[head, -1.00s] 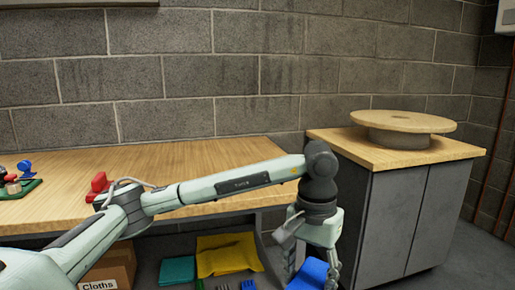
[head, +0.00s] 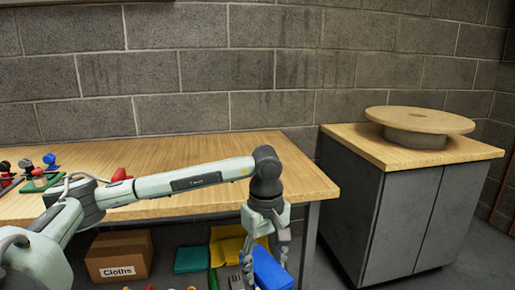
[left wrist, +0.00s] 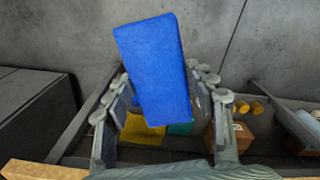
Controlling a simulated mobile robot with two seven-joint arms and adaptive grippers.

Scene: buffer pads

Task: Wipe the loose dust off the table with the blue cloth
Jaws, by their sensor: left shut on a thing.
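My left gripper (head: 265,258) is shut on the blue cloth (head: 270,270), in front of the table's right part and below its top. In the left wrist view the blue cloth (left wrist: 152,65) sticks out flat and stiff between the fingers of the gripper (left wrist: 158,92). The wooden table (head: 300,178) stands against the block wall. I cannot make out dust on the part of its top that shows; my arm covers some of it. My right gripper is not in view.
Red and green fixtures (head: 42,181) stand on the table's left end, and a red item (head: 120,174) lies behind my arm. Below are a box labelled Cloths (head: 118,255), a teal cloth (head: 192,259) and a yellow cloth (head: 222,248). A grey cabinet (head: 400,220) with a round turntable (head: 418,120) stands right.

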